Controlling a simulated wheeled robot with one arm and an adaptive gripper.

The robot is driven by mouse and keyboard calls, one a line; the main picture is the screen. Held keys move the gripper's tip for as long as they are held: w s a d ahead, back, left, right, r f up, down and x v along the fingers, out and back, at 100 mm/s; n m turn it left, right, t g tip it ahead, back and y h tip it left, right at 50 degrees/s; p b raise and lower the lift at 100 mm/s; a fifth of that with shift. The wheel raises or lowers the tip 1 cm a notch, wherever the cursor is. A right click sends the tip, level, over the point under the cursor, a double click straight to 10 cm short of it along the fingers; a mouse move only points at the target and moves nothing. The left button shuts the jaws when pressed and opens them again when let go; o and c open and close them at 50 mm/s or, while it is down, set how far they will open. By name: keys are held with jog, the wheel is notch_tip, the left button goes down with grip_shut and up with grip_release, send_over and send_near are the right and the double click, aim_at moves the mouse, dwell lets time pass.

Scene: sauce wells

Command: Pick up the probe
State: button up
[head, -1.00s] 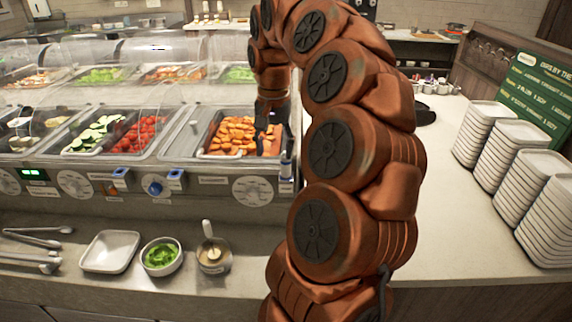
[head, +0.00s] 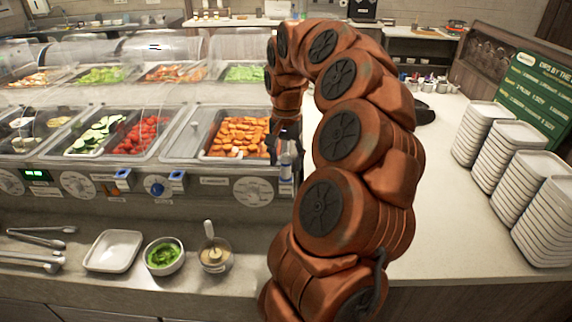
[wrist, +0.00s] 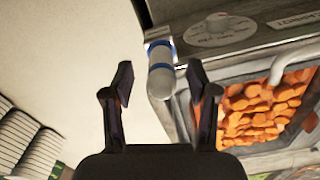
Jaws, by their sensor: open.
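In the wrist view the probe (wrist: 161,70) shows between and beyond the two dark fingertips of my gripper (wrist: 160,82). The fingers are spread wide, with a gap on each side of the probe. I cannot tell how far above or around it the tips are.
A pan of orange carrot pieces (head: 237,134) lies just left of the probe. A control dial (head: 253,190) is on the counter front. Stacked white plates (head: 487,133) stand far right.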

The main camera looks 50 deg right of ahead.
aim_at(286, 174)
jog(key=shift+w+f+p, duration=0.1)
jog(key=shift+f+p, duration=0.25)
jog(key=shift+f, duration=1.1)
grip_shut()
